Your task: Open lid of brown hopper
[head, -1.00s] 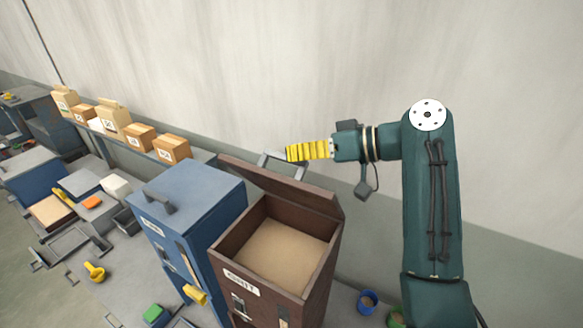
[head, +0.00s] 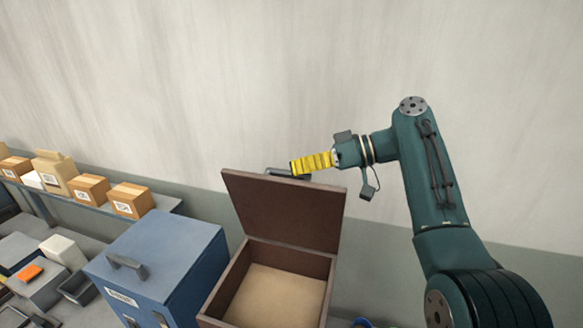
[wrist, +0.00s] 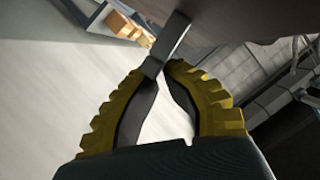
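The brown hopper (head: 213,305) stands in the lower middle of the head view. Its lid (head: 285,213) is raised near upright at the back, its inner face showing. The box below is uncovered and holds tan grainy material (head: 275,297). My gripper (head: 291,167), with yellow ribbed fingers, is at the lid's top edge, behind it. In the wrist view my gripper (wrist: 156,70) has its fingertips closed around the grey lid handle (wrist: 172,38). The lid's brown outer face (wrist: 225,18) shows beyond. Most of the handle is hidden behind the lid in the head view.
A blue hopper (head: 160,255) with a closed lid stands just left of the brown one. The wall is close behind the lid.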

